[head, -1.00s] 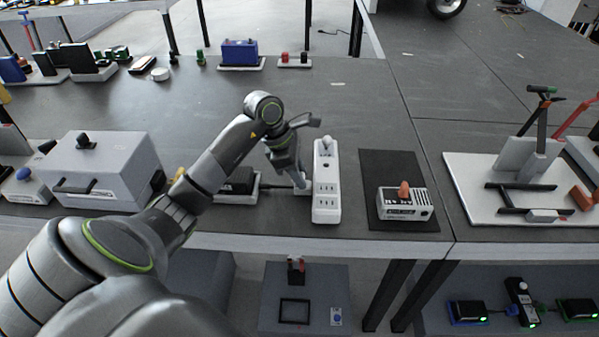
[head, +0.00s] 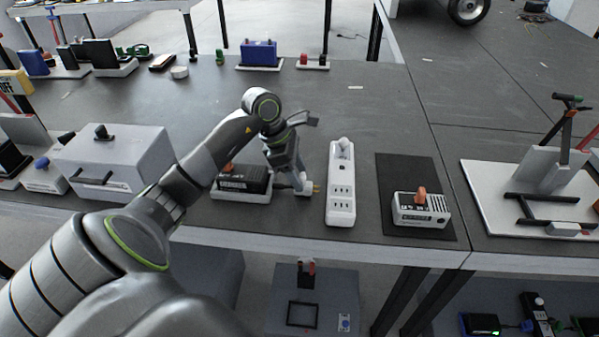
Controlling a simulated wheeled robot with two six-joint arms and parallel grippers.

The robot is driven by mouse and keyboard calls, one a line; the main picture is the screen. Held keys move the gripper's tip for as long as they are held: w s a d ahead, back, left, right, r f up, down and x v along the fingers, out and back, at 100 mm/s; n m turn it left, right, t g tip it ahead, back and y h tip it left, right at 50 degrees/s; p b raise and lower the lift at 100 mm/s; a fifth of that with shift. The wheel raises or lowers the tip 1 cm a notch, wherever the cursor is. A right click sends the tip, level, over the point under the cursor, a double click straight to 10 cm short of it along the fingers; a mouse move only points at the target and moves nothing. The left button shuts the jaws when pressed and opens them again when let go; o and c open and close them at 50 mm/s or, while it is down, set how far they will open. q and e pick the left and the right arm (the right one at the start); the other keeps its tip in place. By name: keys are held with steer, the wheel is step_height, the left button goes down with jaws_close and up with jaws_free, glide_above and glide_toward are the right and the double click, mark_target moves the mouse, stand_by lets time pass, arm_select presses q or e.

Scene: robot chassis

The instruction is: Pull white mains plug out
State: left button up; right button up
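The white mains plug (head: 306,191) is at the tip of my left gripper (head: 299,186), which looks shut on it. Its brass-coloured prongs point right and show bare, with a gap to the white power strip (head: 341,204). A dark cord runs left from the plug towards a black adapter box on a white base (head: 228,195). My gripper's fingers partly hide the plug. The strip lies upright in the picture on the grey table, with a round knob at its far end. My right gripper is not in view.
A black mat (head: 436,176) right of the strip holds a white device with an orange knob (head: 422,208). A grey case (head: 115,160) stands on the left. A white board (head: 475,190) with a stand is at the right. The table behind the strip is clear.

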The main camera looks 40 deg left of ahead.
arm_select(q)
steer(key=shift+r, duration=0.1)
steer(key=shift+a+r, duration=0.1)
steer(key=shift+r, duration=0.2)
steer(key=b+v, duration=0.1)
steer(key=v, duration=1.5)
steer(key=shift+r, duration=0.2)
steer(key=shift+a, duration=0.1)
steer(key=shift+s, duration=0.1)
